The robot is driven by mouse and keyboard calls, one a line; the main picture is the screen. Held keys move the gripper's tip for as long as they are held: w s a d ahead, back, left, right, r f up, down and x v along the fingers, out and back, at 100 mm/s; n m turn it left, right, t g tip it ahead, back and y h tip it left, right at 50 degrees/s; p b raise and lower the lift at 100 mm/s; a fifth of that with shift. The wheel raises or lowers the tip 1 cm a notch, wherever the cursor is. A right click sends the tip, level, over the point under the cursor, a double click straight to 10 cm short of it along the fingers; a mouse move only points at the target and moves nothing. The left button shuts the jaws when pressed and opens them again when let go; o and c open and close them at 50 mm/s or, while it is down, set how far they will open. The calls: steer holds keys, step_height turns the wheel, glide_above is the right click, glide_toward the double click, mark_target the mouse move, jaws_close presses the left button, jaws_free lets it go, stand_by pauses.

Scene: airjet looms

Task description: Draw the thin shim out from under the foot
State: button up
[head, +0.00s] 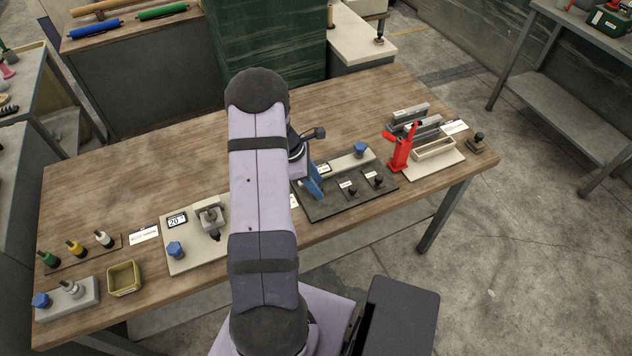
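I cannot make out the thin shim or say for certain which part is the foot. A grey metal block (211,217) stands on a pale plate (196,258), beside a small display reading about 20 (177,220) and a blue knob (175,250). A dark board (318,209) to the right of my arm carries a pale bar (345,161), a blue upright part (313,182) and small black knobs with white labels. My arm runs up the middle of the view. A dark part of my wrist (299,144) shows at its right side, but my fingertips are hidden behind the arm.
A yellowish tray (124,278), a grey block with knobs (67,298) and a row of coloured pegs (77,249) stand at the left. The wooden bench top (150,185) is clear at the back left.

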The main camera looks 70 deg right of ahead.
steer(key=shift+c, duration=0.4)
jaws_close()
steer(key=shift+s+a, duration=1.75)
steer(key=shift+o, duration=0.4)
jaws_free()
steer(key=shift+a, duration=0.1)
steer(key=shift+w+r, duration=0.2)
steer(key=shift+r, duration=0.3)
steer(key=b+v, duration=0.1)
steer(key=v, duration=0.5)
steer(key=shift+r+b, duration=0.15)
steer(key=shift+b, duration=0.15)
